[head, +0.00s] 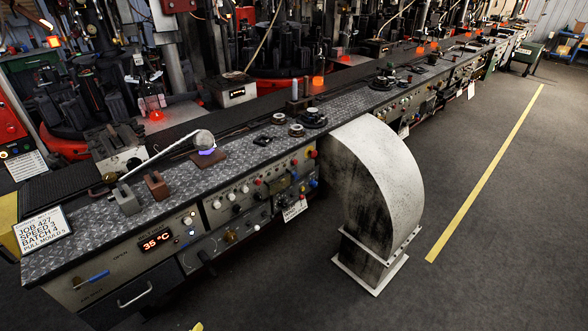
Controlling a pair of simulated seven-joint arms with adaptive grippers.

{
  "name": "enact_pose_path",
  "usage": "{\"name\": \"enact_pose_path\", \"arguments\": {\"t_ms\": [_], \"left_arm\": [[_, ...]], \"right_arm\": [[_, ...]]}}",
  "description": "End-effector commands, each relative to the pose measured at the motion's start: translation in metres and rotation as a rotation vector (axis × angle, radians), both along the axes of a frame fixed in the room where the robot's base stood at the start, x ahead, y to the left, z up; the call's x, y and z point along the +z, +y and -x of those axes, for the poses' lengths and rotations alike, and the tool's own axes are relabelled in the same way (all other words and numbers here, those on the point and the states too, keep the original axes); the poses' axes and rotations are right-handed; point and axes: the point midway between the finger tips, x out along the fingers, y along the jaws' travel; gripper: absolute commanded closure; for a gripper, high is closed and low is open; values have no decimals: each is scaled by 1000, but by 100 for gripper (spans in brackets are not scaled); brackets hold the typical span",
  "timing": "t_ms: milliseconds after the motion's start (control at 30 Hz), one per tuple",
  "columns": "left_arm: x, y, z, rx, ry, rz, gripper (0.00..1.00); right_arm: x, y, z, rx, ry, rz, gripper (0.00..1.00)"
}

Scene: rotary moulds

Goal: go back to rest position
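Neither of my grippers shows in the head view, and no arm of mine can be made out. The long workbench (100,232) with a patterned metal top runs from the lower left to the upper right. A pale rod with a rounded grey head (203,139) leans over a brown plate with a violet glow. Two small blocks, one grey (127,200) and one reddish brown (157,186), stand near the rod's lower end.
A white sign (42,230) stands at the bench's left end, above a panel with a 35 °C display (156,241). A large curved white duct (385,180) stands on the floor before the bench. Dark machines line the back. The floor (480,250) at right is clear.

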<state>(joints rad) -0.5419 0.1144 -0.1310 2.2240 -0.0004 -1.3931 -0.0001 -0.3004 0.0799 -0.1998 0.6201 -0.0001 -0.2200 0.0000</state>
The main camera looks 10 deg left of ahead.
Motion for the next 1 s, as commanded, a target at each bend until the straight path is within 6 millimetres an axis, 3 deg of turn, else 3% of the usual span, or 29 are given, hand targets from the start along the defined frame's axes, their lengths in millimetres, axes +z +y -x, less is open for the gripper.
{"name": "enact_pose_path", "arguments": {"t_ms": [167,267,467,700,1000], "left_arm": [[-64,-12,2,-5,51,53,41],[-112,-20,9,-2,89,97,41],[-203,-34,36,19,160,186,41],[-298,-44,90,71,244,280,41],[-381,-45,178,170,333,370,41]], "right_arm": [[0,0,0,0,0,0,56],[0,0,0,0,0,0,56],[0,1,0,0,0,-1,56],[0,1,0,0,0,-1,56],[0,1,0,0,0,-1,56]]}}
